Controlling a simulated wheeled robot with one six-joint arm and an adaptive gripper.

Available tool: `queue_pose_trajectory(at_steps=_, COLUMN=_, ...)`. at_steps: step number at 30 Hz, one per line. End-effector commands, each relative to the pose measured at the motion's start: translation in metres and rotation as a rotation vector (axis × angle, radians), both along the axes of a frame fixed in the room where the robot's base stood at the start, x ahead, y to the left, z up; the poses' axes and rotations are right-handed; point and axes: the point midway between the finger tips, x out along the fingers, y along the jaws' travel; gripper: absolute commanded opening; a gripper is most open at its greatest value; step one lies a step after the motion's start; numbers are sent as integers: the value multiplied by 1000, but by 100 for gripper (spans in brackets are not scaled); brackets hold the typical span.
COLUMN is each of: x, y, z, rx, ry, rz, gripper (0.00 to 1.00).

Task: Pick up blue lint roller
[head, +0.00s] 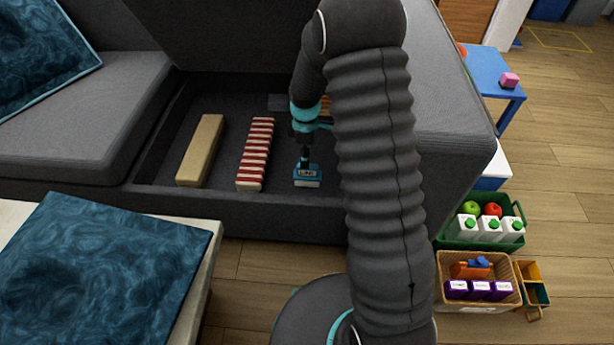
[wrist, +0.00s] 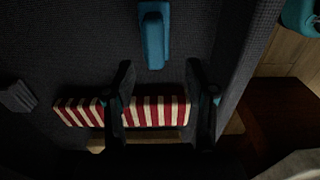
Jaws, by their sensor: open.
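The blue lint roller (head: 308,177) lies on the floor of the open sofa storage box in the head view, near its front wall, with white lettering on it. In the wrist view the blue lint roller (wrist: 153,36) lies at the top centre, beyond the fingertips. My gripper (head: 304,160) is above the box, close behind the roller in the head view. In the wrist view my gripper (wrist: 159,72) is open, its two dark fingers apart, with nothing held between them. The fingers partly cover the striped block below. The exact height above the roller cannot be told.
A red-and-white striped block (head: 255,153) and a beige block (head: 200,150) lie left of the roller. A grey item (wrist: 17,96) lies at the wrist view's left. The box's front wall (head: 240,208) and raised lid (head: 225,35) bound the space.

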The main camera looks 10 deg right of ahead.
Motion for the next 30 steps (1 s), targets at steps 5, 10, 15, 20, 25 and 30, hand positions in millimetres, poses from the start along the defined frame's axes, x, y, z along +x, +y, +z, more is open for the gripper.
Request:
queue_pose_trajectory(at_steps=5, x=0, y=-1, z=-11, rx=0, ry=0, rz=-1, gripper=56)
queue_pose_trajectory(at_steps=10, x=2, y=-4, z=-28, rx=0, ry=3, rz=-2, gripper=56)
queue_pose_trajectory(at_steps=15, x=5, y=-8, z=-51, rx=0, ry=3, rz=-1, gripper=56)
queue_pose_trajectory(at_steps=20, x=5, y=-7, z=-62, rx=0, ry=1, rz=-1, gripper=56)
queue_pose_trajectory(at_steps=25, x=6, y=-7, z=-63, rx=0, ry=0, rz=-1, gripper=56)
queue_pose_trajectory(at_steps=30, x=6, y=-7, z=-63, rx=0, ry=0, rz=-1, gripper=31)
